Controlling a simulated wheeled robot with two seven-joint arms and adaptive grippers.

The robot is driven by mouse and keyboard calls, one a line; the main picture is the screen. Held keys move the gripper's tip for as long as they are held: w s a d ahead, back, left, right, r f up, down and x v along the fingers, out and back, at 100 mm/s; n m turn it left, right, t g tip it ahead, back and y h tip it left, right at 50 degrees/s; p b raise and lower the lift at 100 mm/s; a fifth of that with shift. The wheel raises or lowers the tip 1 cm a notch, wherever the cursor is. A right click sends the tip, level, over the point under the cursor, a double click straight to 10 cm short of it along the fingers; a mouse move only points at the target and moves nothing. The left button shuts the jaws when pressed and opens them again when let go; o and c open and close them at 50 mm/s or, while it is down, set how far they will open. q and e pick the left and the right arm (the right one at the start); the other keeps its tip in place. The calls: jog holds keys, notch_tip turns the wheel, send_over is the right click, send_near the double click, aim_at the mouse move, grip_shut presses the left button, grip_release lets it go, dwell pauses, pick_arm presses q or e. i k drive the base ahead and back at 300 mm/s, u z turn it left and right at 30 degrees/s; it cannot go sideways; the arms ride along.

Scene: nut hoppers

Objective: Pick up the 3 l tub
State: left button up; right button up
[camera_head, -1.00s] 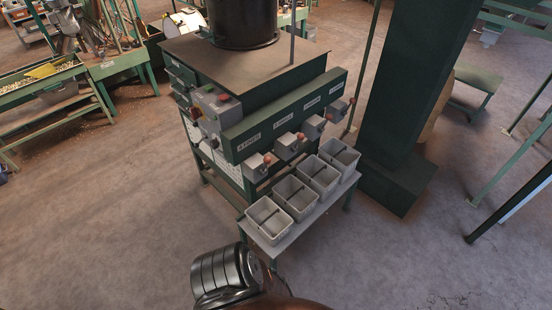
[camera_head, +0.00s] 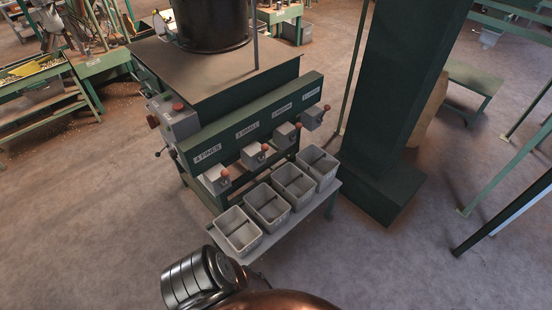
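Several grey tubs stand in a row on a low grey shelf (camera_head: 255,259) below the spouts of a green hopper machine. The nearest tub (camera_head: 237,232) is at the front left of the row. Behind it come a second tub (camera_head: 266,206), a third tub (camera_head: 294,185) and the farthest tub (camera_head: 319,167). Each has a dark bar or handle across its open top. I cannot read a size on any tub, so I cannot tell which is the 3 l one. Neither gripper is visible.
The hopper machine (camera_head: 240,127) has labelled spouts with red knobs above the tubs. A thick green column (camera_head: 385,110) stands right of the shelf. Bare concrete floor (camera_head: 90,220) is free at the left and front. Workbenches stand farther back.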

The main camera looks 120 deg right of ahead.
aim_at(319, 166)
jog(key=k, duration=1.55)
jog(key=z, duration=3.25)
